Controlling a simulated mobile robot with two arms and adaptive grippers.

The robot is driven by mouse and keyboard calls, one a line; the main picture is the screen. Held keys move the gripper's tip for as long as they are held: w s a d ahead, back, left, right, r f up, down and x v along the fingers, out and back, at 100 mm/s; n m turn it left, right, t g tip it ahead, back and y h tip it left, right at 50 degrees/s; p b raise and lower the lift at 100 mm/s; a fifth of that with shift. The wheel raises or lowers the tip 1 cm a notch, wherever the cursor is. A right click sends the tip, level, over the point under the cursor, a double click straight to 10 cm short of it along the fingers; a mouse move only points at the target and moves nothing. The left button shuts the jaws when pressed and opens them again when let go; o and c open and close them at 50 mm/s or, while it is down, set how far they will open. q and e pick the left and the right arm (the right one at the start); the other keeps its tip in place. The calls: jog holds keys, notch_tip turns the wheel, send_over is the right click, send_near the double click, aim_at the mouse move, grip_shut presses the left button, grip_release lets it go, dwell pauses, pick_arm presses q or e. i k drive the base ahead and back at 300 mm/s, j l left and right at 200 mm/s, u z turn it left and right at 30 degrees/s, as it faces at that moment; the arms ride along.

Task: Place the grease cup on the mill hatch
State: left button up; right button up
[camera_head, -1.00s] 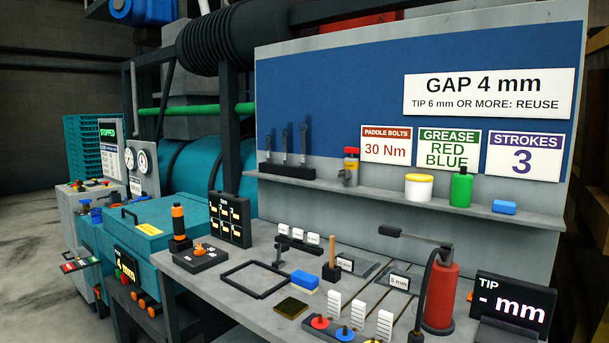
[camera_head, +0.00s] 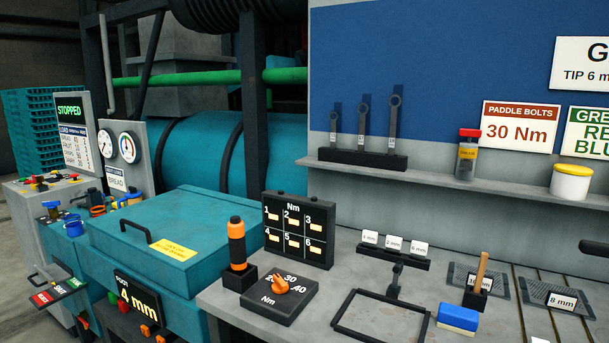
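A white cup with a yellow lid (camera_head: 571,183) stands upright on the shelf at the right; it may be the grease cup, but I see no name on it. The mill hatch appears to be the teal lid (camera_head: 205,222) at the lower left, with a dark bar handle (camera_head: 148,230) and a yellow label (camera_head: 174,249). The lid is shut and its top is mostly bare. A small blue cup-like item (camera_head: 63,249) sits on the machine left of it. Neither of my grippers is in view.
On the grey bench (camera_head: 225,298) stand an orange-handled tool (camera_head: 237,243), a dial box (camera_head: 280,294), a numbered Nm panel (camera_head: 298,229), a black frame (camera_head: 381,318) and a blue-white block (camera_head: 458,317). The shelf (camera_head: 430,180) holds wrenches (camera_head: 362,130) and a red-capped jar (camera_head: 467,154).

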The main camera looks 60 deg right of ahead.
aim_at(202, 227)
jog(key=i+z, duration=0.1)
jog(key=z, duration=0.3)
jog(key=i+z, duration=0.1)
jog(key=z, duration=0.35)
jog(key=i+j+z, duration=0.1)
jog(key=z, duration=0.3)
jog(key=i+j+z, duration=0.1)
jog(key=z, duration=0.35)
